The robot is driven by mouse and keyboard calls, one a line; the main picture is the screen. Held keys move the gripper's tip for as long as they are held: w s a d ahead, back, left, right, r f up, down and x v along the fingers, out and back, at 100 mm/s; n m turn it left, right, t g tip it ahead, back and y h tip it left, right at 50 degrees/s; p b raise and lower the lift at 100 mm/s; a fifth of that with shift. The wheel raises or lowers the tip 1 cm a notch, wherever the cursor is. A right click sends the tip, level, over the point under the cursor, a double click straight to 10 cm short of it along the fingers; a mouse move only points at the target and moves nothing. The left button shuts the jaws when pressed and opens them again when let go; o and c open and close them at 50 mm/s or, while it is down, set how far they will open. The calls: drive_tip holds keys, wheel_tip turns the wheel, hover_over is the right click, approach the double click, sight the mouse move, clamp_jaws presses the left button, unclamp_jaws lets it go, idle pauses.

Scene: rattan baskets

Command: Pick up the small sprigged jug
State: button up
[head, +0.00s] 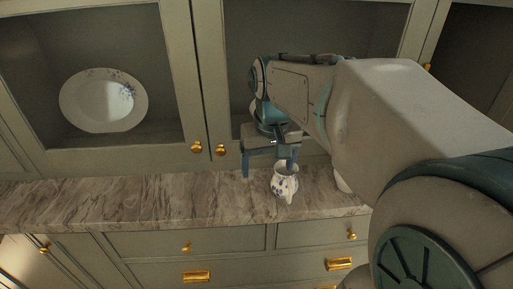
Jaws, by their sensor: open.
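The small sprigged jug (285,186) is white with blue sprigs. It stands upright on the marble counter (130,203), near its front edge, in the head view. My gripper (268,171) points down above the counter at the jug. Its jaws are open. The right finger overlaps the jug's mouth in the picture, and the left finger is to the left of the jug. I cannot tell whether the right finger is inside the mouth or behind or in front of it, or whether it touches.
A white plate with blue sprigs (104,101) leans inside the left glazed cabinet. Drawers with brass handles (196,276) lie below the counter. The counter's left part is clear.

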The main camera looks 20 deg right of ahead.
wheel_tip(320, 180, up, 5)
drive_tip(key=m+g, duration=0.1)
drive_tip(key=m, duration=0.1)
hover_over(286, 185)
drive_tip(key=w+d, duration=0.1)
drive_tip(key=w, duration=0.2)
drive_tip(key=f, duration=0.7)
drive_tip(key=shift+d+f, duration=0.25)
drive_tip(key=shift+f, duration=0.15)
wheel_tip(286, 185, down, 6)
drive_tip(key=shift+s+a+r+p, duration=0.15)
drive_tip(key=shift+r+p, duration=0.05)
drive_tip(key=shift+p, duration=0.1)
drive_tip(key=c, duration=1.5)
